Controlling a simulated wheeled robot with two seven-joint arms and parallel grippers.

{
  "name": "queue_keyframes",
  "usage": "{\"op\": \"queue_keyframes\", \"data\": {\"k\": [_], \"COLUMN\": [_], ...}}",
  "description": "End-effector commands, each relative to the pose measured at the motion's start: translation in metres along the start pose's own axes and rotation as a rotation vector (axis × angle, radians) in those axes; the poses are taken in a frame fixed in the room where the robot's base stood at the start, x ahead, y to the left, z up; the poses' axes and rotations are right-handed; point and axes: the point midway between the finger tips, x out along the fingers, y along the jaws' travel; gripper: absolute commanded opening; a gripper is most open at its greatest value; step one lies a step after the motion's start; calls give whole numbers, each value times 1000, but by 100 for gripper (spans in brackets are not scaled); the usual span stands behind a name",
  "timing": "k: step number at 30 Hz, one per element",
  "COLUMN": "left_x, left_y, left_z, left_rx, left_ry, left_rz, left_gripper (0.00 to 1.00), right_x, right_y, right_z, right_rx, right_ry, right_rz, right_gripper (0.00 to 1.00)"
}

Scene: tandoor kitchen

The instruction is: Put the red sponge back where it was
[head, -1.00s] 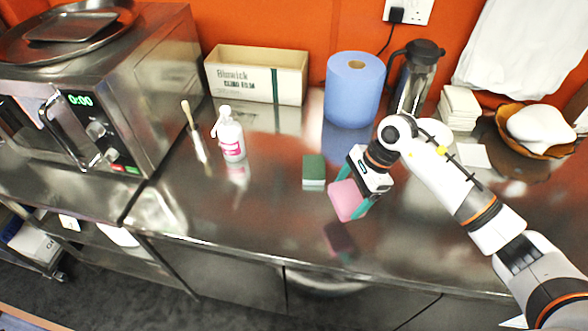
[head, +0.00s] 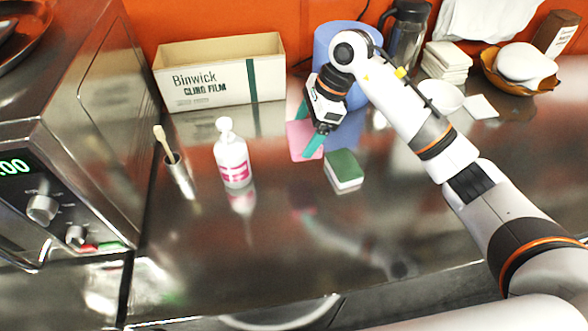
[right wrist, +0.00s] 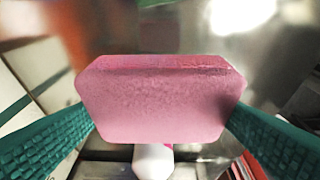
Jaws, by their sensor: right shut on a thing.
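The red sponge, which looks pink (head: 301,140), is held between the teal fingers of my right gripper (head: 308,134). In the head view it is behind the green-and-white sponge (head: 343,170) and in front of the blue paper roll. In the right wrist view the pink sponge (right wrist: 160,98) fills the middle, with a teal finger on each side. Reflections make it hard to tell its height above the steel counter (head: 260,235). The green sponge lies apart from it on the counter. My left gripper is not in view.
A spray-type white bottle (head: 233,160) and a metal pot with a brush (head: 177,170) stand to the left. The cling film box (head: 215,80) and blue roll (head: 330,45) are behind. A steel oven (head: 90,120) bounds the left. The counter's front middle is clear.

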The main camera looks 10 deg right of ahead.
Motion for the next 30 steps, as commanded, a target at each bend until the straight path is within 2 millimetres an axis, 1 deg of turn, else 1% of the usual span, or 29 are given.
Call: {"op": "queue_keyframes", "data": {"k": [3,9,17,22,24,30], "left_x": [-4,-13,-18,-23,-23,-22], "left_y": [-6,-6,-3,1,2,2], "left_z": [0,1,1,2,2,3], "left_rx": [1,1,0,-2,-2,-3], "left_ry": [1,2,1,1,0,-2], "left_rz": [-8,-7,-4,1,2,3], "left_gripper": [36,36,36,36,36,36], "right_x": [12,45,67,88,92,92], "right_y": [-1,-1,-1,0,0,0], "right_z": [4,18,26,36,37,38], "right_rx": [3,4,2,4,1,0], "right_ry": [1,0,2,1,1,0], "right_rz": [-4,-4,-3,-2,-1,1], "right_gripper": [64,64,64,64,64,64]}}
